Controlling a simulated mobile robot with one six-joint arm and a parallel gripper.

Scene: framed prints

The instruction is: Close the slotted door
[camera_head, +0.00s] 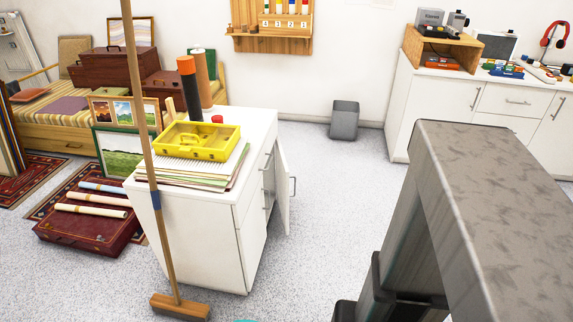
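A white cabinet (205,238) stands left of the middle. A white door (282,190) on its right side stands open, swung outward. The door is seen nearly edge-on, with a metal bar handle (293,187) on it. I cannot make out slots on it from this angle. The cabinet's inside is mostly hidden behind the front corner and the door. My gripper is not in view.
A broom (160,220) stands upright against the cabinet's near left side. A yellow case (197,141) sits on papers on top. A grey bin (344,120) stands by the back wall. Speckled floor is clear right of the door. A large grey form covers the lower right.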

